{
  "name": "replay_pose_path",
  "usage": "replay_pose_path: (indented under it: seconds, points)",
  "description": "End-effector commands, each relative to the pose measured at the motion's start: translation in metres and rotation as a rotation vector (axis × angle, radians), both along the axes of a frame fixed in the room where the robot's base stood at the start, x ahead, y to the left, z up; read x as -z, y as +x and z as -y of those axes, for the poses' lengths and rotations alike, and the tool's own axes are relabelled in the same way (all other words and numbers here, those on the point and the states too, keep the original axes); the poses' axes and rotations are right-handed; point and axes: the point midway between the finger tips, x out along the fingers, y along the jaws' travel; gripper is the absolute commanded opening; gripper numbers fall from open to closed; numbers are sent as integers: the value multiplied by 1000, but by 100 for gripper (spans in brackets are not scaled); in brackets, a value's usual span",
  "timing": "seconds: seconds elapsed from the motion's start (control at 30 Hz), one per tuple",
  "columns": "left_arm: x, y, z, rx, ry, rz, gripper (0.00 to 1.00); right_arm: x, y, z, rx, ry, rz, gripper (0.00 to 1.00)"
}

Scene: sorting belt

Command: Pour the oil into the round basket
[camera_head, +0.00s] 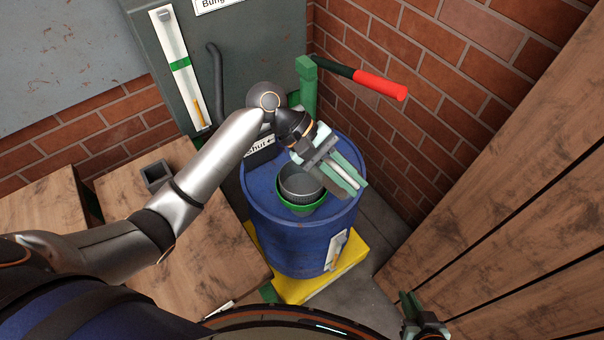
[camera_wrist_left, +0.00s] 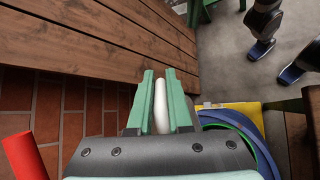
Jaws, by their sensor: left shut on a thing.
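My left gripper (camera_head: 350,177) is over the top of the blue drum (camera_head: 262,200), shut on a pale, narrow piece. That piece also shows in the left wrist view as a white handle-like part (camera_wrist_left: 161,106) between the green fingers; what it belongs to is unclear. A round grey vessel (camera_head: 299,182) sits in or over a green round rim (camera_head: 303,208) on the drum, just left of the fingers. I cannot tell which of these is the round basket, and no oil is clearly visible. My right gripper (camera_head: 409,303) is at the lower right, far from the drum; its opening is unclear.
A lever with a red grip (camera_head: 380,84) reaches out from a green post behind the drum. A grey tank with a sight gauge (camera_head: 180,65) stands behind. Brick and plank walls close in the right. A small dark square box (camera_head: 157,175) sits on the wooden surface.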

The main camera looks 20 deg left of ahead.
Motion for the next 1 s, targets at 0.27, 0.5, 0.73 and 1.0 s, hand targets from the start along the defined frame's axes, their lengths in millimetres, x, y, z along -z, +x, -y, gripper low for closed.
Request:
replay_pose_path:
  seconds: [0.27, 0.5, 0.73, 1.0]
  points:
    - [1, 2, -10, -1, -173, -22, 0, 7, 0, 0, 0, 0, 1, 10]
    - [2, 2, -17, 0, -260, -31, 0, 31, 0, 0, 0, 0, 0, 10]
    - [-1, 3, -21, -2, -307, -37, 0, 43, 0, 0, 0, 0, -1, 10]
    - [-1, 3, -24, -2, -342, -42, 0, 54, 0, 0, 0, 0, -1, 10]
